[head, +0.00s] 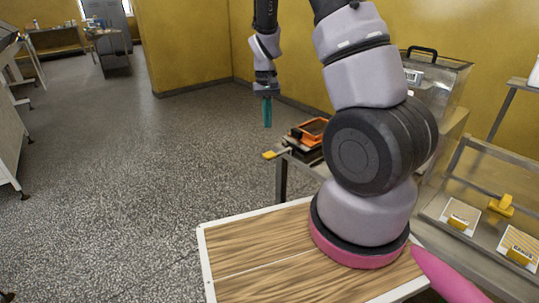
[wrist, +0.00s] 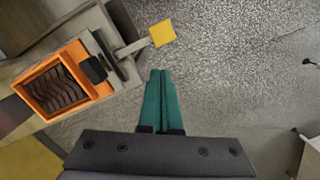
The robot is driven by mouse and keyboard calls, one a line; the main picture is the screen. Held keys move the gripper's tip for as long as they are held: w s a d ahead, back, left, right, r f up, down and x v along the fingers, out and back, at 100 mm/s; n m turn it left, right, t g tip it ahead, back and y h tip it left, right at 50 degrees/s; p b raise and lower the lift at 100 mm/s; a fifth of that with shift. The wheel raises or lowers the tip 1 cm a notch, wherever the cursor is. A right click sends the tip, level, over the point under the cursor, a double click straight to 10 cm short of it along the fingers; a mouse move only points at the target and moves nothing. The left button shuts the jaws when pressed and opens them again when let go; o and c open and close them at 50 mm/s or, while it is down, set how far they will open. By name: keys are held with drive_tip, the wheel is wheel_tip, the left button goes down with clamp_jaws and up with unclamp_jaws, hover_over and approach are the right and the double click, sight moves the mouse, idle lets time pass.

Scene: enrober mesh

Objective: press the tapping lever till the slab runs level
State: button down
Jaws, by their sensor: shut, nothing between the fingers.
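The tapping lever is a grey arm with a yellow pad (head: 269,155) that juts out from the left end of a bench in the head view. The pad also shows in the wrist view (wrist: 162,33). The slab (wrist: 54,89) is dark brown with a wavy, ridged surface and lies in an orange frame (wrist: 87,68). The frame also shows in the head view (head: 314,128). My gripper (head: 267,124) has teal fingers, shut and empty, pointing down. In the wrist view the fingertips (wrist: 160,73) are apart from the pad, which lies just beyond them.
A clear-walled box with a black handle (head: 421,50) stands behind my arm. At the right, a rack holds yellow handles (head: 501,205) and labelled cards (head: 460,215). Open speckled floor (head: 160,170) lies left of the bench.

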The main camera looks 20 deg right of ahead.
sight(269, 153)
wheel_tip(269, 153, up, 2)
drive_tip(key=shift+w+r, duration=0.1)
idle(1.0)
drive_tip(key=s, duration=0.1)
drive_tip(key=s+f, duration=0.2)
drive_tip(key=shift+s+a+f, duration=0.15)
drive_tip(key=shift+a, duration=0.1)
drive_tip(key=shift+s+a+f, duration=0.1)
drive_tip(key=shift+s+f, duration=0.1)
drive_tip(key=shift+f, duration=1.55)
drive_tip(key=shift+s+f, duration=0.15)
drive_tip(key=shift+f, duration=1.6)
